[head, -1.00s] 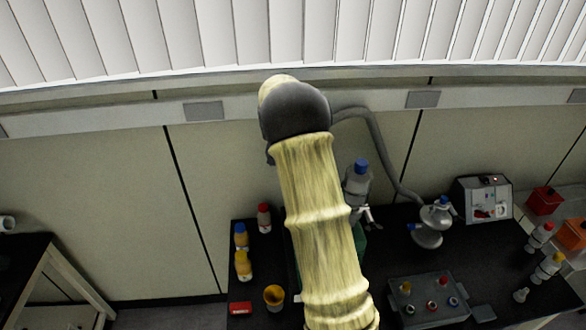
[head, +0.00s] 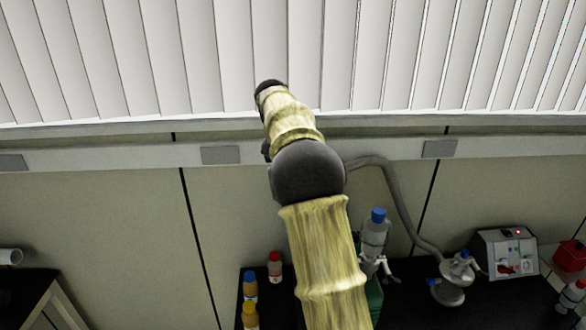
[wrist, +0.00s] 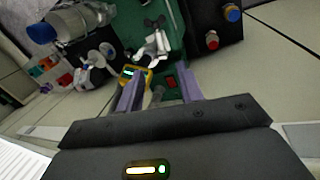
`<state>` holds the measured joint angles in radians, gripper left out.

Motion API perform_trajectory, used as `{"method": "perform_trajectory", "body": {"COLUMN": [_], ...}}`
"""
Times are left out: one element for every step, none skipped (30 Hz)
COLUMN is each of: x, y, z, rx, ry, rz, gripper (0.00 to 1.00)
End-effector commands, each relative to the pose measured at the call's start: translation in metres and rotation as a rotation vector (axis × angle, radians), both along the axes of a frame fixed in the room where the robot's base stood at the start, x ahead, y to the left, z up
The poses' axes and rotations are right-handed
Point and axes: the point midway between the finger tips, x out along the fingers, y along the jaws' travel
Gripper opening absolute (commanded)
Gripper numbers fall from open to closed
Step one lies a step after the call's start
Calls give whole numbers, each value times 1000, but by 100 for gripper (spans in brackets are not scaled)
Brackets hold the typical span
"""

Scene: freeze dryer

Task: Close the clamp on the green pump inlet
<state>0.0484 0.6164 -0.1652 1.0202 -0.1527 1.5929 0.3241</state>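The green pump (head: 375,303) is partly hidden behind my arm in the head view. In the wrist view the green pump (wrist: 172,18) lies beyond my fingers. White and silver winged parts (wrist: 155,45) sit on it; they look like the inlet fitting, but I cannot tell whether the clamp is open. They also show, small, as white fittings (head: 385,265) below a blue-capped bottle in the head view. My gripper (wrist: 158,75) is open, its two purple fingers apart, short of these parts. No held thing is visible between them. The head view does not show the fingers.
The blue-capped bottle (head: 375,235) stands close by the pump. A grey hose (head: 395,200) runs from behind my arm to a glass vessel (head: 450,288). A control box (head: 507,253) stands at right. Small bottles (head: 250,285) stand left of my arm. A yellow-framed display (wrist: 130,73) is near the left finger.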

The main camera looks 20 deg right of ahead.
Motion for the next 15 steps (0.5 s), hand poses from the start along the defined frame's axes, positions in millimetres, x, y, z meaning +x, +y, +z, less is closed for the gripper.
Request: {"method": "perform_trajectory", "body": {"x": [2, 2, 3, 3, 3, 3, 3, 3, 3, 3, 3, 3, 3, 3, 3], "y": [1, 2, 3, 3, 4, 4, 5, 5, 5, 5, 5, 5, 5, 5, 5], "z": [6, 9, 13, 15, 18, 20, 21, 22, 23, 23, 24, 24, 23, 23, 23], "rx": [-1, 0, 0, 0, 0, 0, 0, 0, 0, 0, 0, 0, 0, 0, 0], "ry": [-2, -1, -1, 0, -1, 0, 0, 1, 1, 1, 1, 1, 1, 1, 1], "rz": [1, 0, 0, 0, 0, 0, 0, 0, 0, 0, 0, 0, 0, 0, 0], "gripper": [37, 37, 37, 37, 37, 37, 37, 37, 37, 37, 37, 37, 37, 37, 37]}}
